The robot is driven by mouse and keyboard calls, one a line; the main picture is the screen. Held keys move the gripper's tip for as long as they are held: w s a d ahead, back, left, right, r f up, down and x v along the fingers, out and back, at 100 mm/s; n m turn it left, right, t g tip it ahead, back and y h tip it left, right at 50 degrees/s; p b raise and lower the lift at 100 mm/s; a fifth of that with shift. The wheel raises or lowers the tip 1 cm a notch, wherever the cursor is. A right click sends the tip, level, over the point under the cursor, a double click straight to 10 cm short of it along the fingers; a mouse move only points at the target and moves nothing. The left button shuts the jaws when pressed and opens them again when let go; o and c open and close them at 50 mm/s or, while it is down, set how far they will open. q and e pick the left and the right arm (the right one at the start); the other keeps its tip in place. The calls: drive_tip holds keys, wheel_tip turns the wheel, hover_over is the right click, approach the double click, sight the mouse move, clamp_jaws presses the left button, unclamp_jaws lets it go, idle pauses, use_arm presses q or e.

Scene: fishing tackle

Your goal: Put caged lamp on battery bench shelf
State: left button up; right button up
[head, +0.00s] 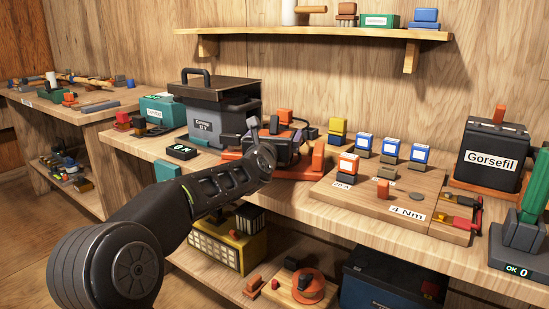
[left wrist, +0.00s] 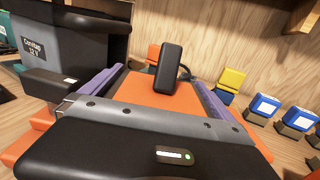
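No lamp cage shows clearly; I cannot tell for certain which thing is the caged lamp. An orange and black device (head: 286,142) stands on the bench top on an orange base. My left gripper (head: 270,140) is at it, from the near side. In the left wrist view, the gripper's purple-edged fingers (left wrist: 155,95) are wide apart, with the device's orange surface and an upright black block (left wrist: 170,66) between them. Contact at the fingers is hidden. The bench's lower shelf (head: 225,279) holds a yellow box with a pale grid front (head: 222,249). My right gripper is out of view.
A large grey battery box (head: 205,120) stands left of the device. Blue-and-white blocks (head: 391,147) and a wooden board (head: 345,199) lie right. A black Gorsefil case (head: 490,155) stands far right. An orange reel (head: 309,287) and blue box (head: 385,280) sit below. A wall shelf (head: 310,31) is above.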

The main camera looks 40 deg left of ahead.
use_arm(q)
drive_tip(key=c, duration=1.9)
drive_tip(key=shift+r, duration=0.1)
drive_tip(key=shift+c, duration=0.2)
